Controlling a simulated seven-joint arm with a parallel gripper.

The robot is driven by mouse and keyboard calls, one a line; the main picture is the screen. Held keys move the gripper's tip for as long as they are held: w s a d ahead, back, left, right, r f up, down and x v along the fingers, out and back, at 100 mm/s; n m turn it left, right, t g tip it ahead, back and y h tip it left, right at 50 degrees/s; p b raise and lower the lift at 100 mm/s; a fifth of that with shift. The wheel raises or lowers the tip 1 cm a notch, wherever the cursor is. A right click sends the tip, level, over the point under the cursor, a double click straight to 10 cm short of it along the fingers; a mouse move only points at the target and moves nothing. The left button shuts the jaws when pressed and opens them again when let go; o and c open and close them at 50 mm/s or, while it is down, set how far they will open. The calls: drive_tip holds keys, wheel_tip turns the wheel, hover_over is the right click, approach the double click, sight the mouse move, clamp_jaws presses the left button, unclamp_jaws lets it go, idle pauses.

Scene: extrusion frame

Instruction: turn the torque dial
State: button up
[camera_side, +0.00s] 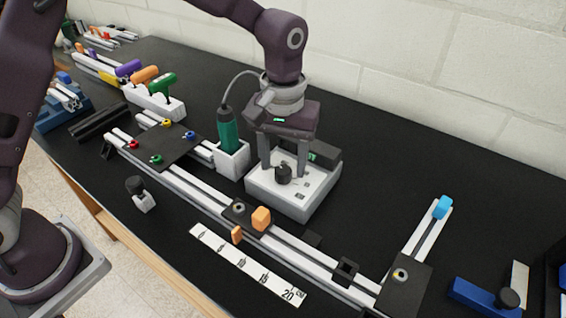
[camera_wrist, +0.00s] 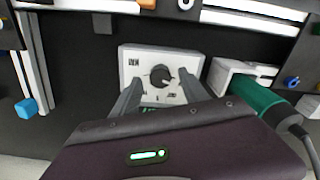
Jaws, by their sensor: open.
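The torque dial (camera_side: 283,172) is a small black knob on the sloped top of a white control box (camera_side: 275,200). It also shows in the wrist view as a dark round knob (camera_wrist: 160,75) with a light pointer, on the white panel (camera_wrist: 133,60). My gripper (camera_side: 285,174) points down over the box, its two fingers apart on either side of the dial. In the wrist view the fingers (camera_wrist: 160,92) reach toward the panel with the dial between and just beyond their tips. I cannot tell whether a finger touches the dial. Nothing is held.
A green screwdriver (camera_side: 229,130) stands in a white holder (camera_side: 232,163) close left of the box. The extrusion frame (camera_side: 190,188) with an orange block (camera_side: 261,218) runs in front. A white ruler (camera_side: 245,264) lies nearer.

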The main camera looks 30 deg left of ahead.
drive_tip(key=shift+f, duration=0.6)
clamp_jaws()
drive_tip(key=shift+m, duration=3.3)
unclamp_jaws()
